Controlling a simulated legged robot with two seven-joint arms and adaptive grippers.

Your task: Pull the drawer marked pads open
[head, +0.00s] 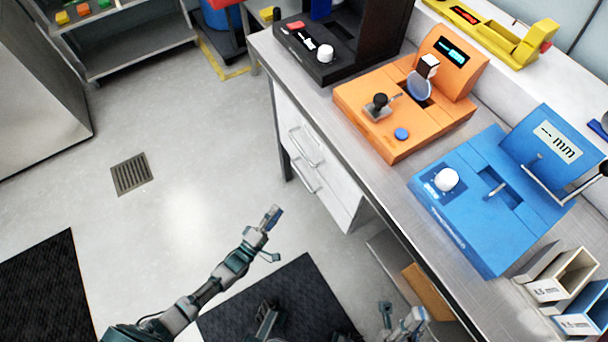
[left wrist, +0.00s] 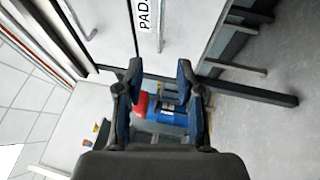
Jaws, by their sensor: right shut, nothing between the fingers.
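A white drawer unit (head: 297,118) hangs under the bench, with two bar handles, an upper one (head: 306,146) and a lower one (head: 304,176). The drawer fronts look closed. A label reading "PAD", cut off by the frame edge, shows in the left wrist view (left wrist: 147,14) on a white front; I cannot tell in the head view which drawer bears it. My left gripper (head: 274,236) is open and empty, in front of and below the handles, apart from them. Its spread fingers also show in the left wrist view (left wrist: 158,90). My right gripper (head: 402,319) is shut and empty, low beside the bench.
The steel bench top (head: 395,180) carries a black device (head: 325,50), an orange device (head: 400,115) and a blue device (head: 480,200). A lower shelf holds a brown box (head: 428,290). The floor (head: 200,180) in front of the drawers is clear, with a drain grate (head: 131,174).

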